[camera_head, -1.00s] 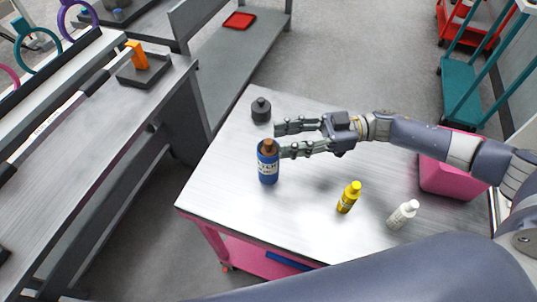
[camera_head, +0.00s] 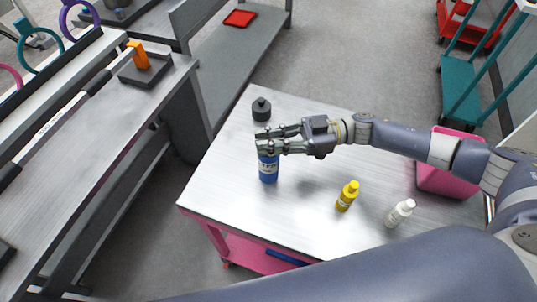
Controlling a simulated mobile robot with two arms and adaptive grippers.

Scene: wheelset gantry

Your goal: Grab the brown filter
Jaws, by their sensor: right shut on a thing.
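A blue bottle (camera_head: 268,169) with a pale label stands upright on the metal table top. The brown piece on its top, the only brown thing I make out here and so taken as the brown filter, is now hidden behind my fingers. My right gripper (camera_head: 262,144) reaches in from the right and is shut on that brown top, just above the blue body. My left gripper is not in view.
A dark grey bottle (camera_head: 261,109) stands just behind my right gripper. A pink bin (camera_head: 446,178) is at the table's right. The table's front left is clear.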

